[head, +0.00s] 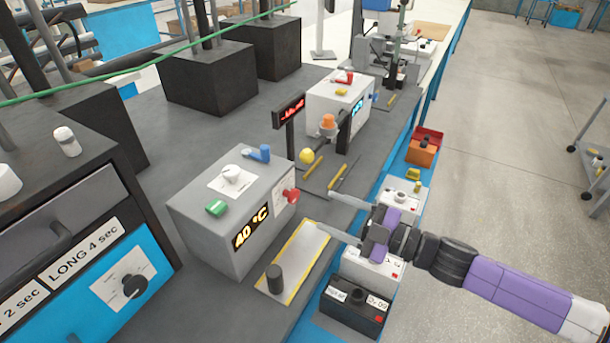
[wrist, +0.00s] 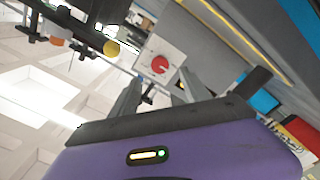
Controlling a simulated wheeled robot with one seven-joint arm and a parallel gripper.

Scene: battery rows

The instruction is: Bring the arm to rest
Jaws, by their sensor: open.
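My gripper (head: 325,218) is open and empty in the head view. Its two fingers point left, toward the front of the grey box (head: 212,247) that reads "40 °C", with a gap between them. My arm reaches in from the right edge, over the row of batteries at the bench's edge. In the wrist view the two fingers of my gripper (wrist: 155,95) stand apart with nothing between them. The red knob (wrist: 158,64) on its white plate shows beyond them. The red knob also shows on the right side of the box in the head view (head: 291,195).
A black battery (head: 350,312) sits below my gripper. A yellow-edged pad (head: 314,244) with a dark cylinder (head: 274,278) lies in front of the box. A second grey box (head: 338,108) stands farther back. The floor at right (head: 510,130) is open, with a cart at its edge.

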